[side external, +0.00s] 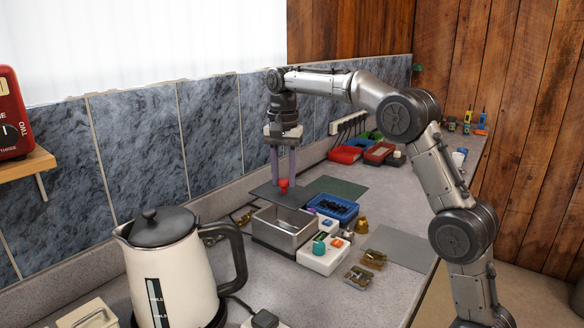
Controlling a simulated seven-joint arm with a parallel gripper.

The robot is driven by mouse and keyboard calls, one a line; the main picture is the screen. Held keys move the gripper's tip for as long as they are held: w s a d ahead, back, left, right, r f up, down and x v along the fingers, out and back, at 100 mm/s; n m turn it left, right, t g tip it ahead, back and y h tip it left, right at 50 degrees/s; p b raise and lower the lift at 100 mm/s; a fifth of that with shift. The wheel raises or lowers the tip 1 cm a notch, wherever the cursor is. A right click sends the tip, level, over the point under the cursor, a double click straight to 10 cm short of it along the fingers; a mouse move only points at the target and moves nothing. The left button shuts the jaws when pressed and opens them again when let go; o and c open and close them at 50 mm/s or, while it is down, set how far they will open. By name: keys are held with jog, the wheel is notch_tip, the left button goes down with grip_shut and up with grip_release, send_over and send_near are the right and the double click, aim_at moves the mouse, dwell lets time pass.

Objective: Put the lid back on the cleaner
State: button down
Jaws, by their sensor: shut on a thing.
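The cleaner is an open metal tank (275,234) with a white control panel (322,260) at its front right, on the counter in the side external view. Its lid (264,191) is a flat dark plate with a red knob (283,185). My gripper (283,179) points straight down with its fingers shut on the knob. The lid hangs roughly level above the back part of the tank, apart from it. The tank's inside shows in front of the lid, and its back edge is partly hidden.
A blue tray (345,213) with dark items stands right of the tank. A brass-coloured object (361,225), small clear boxes (372,259) and a grey mat (397,245) lie nearby. A large white kettle (178,272) stands at front left. A green mat (338,187) lies behind.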

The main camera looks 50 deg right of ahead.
aim_at(284, 192)
jog(key=shift+f, duration=2.4)
jog(key=shift+f, duration=0.55)
jog(key=c, duration=0.8)
grip_release()
jog(key=shift+c, duration=0.2)
jog(key=shift+f, duration=0.1)
jog(key=shift+r, duration=5.55)
